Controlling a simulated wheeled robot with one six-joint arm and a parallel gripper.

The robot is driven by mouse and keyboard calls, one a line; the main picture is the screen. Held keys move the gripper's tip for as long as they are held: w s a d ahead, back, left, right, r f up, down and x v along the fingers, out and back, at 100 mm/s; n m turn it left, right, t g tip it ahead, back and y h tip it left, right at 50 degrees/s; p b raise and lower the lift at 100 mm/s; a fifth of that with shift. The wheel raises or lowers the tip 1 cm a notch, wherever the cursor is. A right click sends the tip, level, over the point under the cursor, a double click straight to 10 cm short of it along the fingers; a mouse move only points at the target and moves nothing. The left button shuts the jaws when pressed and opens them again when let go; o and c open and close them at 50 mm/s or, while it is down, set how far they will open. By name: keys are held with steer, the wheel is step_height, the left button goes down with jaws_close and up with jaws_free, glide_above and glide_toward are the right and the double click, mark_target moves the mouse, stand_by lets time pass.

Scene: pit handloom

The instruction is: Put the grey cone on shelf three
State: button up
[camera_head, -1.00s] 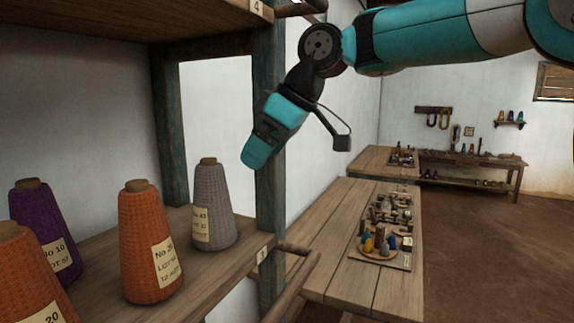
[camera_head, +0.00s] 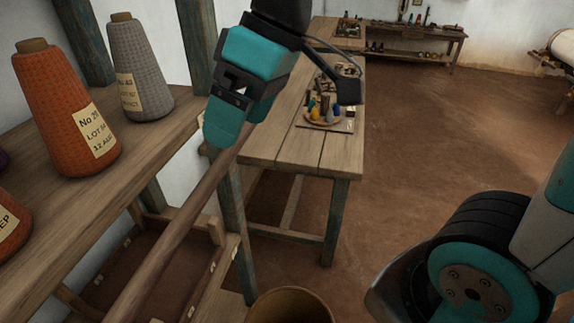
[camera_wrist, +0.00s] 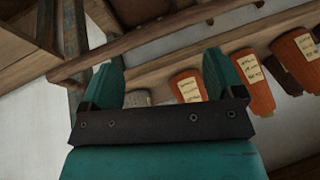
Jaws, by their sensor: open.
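The grey cone (camera_head: 138,72) stands upright on a wooden shelf (camera_head: 70,212), near its post end, with a cream label facing out. Part of it also shows between the jaws in the wrist view (camera_wrist: 137,97). My gripper (camera_head: 222,128) is to the right of the cone in the head view, just beyond the shelf's front edge, pointing down. Its two jaws (camera_wrist: 160,78) are apart with nothing held between them. The shelf's number tag is not readable now.
An orange cone (camera_head: 66,110) stands beside the grey one, with another orange cone (camera_head: 8,220) nearer. A table (camera_head: 290,140) with a tray of small cones stands behind my gripper. The floor at right is open.

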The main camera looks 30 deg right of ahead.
steer(key=s+d+f+m+g, duration=0.1)
steer(key=s+f, duration=0.5)
steer(key=s, duration=0.2)
steer(key=shift+s+f+h, duration=0.3)
steer(key=shift+s+h, duration=0.05)
steer(key=shift+h, duration=0.05)
